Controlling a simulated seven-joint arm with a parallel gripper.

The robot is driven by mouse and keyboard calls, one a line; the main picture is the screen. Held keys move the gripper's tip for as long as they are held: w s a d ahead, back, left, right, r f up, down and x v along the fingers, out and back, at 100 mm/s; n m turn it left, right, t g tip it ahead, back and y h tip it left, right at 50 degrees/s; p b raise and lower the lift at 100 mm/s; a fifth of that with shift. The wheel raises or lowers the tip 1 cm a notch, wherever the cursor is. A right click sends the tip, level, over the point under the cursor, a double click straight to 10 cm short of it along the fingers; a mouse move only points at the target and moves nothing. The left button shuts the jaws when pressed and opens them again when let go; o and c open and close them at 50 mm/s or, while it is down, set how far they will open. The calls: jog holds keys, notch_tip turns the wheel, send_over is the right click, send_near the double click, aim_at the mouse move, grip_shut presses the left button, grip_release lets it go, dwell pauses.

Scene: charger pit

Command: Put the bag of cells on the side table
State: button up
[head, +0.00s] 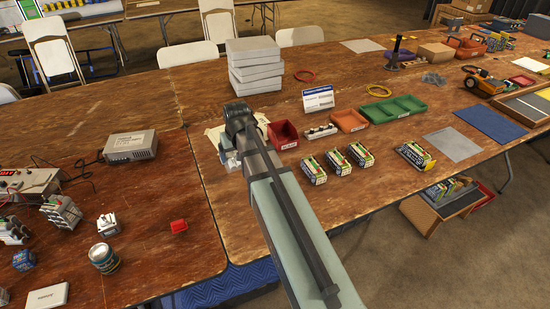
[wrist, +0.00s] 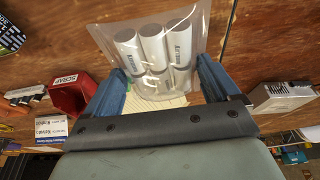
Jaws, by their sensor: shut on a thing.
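The bag of cells (wrist: 154,57) is a clear pouch with three white cylindrical cells. My gripper (wrist: 160,72) is shut on it, one blue finger on each side, in the wrist view. In the head view my gripper (head: 229,154) is mostly hidden behind my wrist, above the left end of the long wooden table (head: 200,100). Only a small pale patch of the bag may show there. Another wooden table (head: 150,215) adjoins on the left, and a further one (head: 140,8) stands at the back. I cannot tell which is the side table.
A grey charger box (head: 130,146), a red cap-like piece (head: 178,226) and a tin (head: 104,258) stand on the left table, with bare wood between. A red scrap bin (head: 283,134), several battery packs (head: 313,169) and stacked grey boxes (head: 254,66) surround my arm on the long table.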

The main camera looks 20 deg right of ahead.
jog(key=shift+f, duration=5)
jog(key=shift+f, duration=0.15)
jog(key=o, duration=1.1)
jog(key=v, duration=1.2)
